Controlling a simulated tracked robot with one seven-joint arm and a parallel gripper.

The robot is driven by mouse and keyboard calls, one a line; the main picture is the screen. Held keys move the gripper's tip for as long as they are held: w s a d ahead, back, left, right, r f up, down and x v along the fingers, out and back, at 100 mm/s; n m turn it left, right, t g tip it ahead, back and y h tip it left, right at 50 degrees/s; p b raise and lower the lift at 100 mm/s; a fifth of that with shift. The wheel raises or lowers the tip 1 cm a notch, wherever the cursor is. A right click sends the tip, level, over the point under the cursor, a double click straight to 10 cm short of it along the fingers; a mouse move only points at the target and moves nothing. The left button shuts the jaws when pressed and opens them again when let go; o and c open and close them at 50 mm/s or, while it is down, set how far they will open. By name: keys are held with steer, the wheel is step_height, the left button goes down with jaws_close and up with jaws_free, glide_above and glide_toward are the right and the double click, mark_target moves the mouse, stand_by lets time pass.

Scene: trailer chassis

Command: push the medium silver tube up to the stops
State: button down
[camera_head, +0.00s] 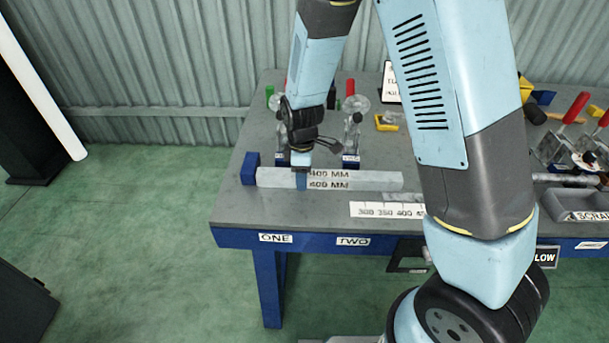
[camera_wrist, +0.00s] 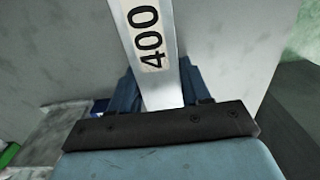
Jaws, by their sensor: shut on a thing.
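The silver tube (camera_head: 375,180) is a long square bar labelled 400 MM, lying left to right along the bench. My gripper (camera_head: 302,180) points down and is shut on it left of its label. In the wrist view, the tube (camera_wrist: 147,40) runs between the blue fingers of my gripper (camera_wrist: 163,92). A blue stop block (camera_head: 250,166) stands at the tube's left end; I cannot tell whether they touch. Another blue block (camera_head: 351,161) sits behind the tube, below a clamp. My gripper hides a short part of the tube.
The grey bench (camera_head: 232,205) carries labels ONE and TWO on its front edge. A white scale strip (camera_head: 385,210) lies in front of the tube. Toggle clamps (camera_head: 352,125) stand behind it. More clamps and tools (camera_head: 570,150) crowd the right side. My arm hides the bench's middle.

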steer(key=shift+a, duration=0.3)
steer(key=shift+w, duration=0.35)
steer(key=shift+c, duration=2.2)
jaws_free()
step_height(320, 180, up, 13)
step_height(320, 180, up, 9)
steer(key=m+t, duration=0.1)
steer(key=m, duration=0.3)
glide_above(330, 175)
steer(key=s+d+r+m+t, duration=0.2)
steer(key=s+d+r+m, duration=0.4)
steer(key=s+d, duration=0.2)
steer(key=s+d+r+m+t, duration=0.2)
steer(key=s+d+r+m, duration=0.4)
steer(key=s+d+m, duration=0.1)
steer(key=s+d, duration=0.1)
steer(key=d, duration=0.1)
steer(key=shift+s+d+m+t, duration=0.3)
steer(key=shift+s+d, duration=0.1)
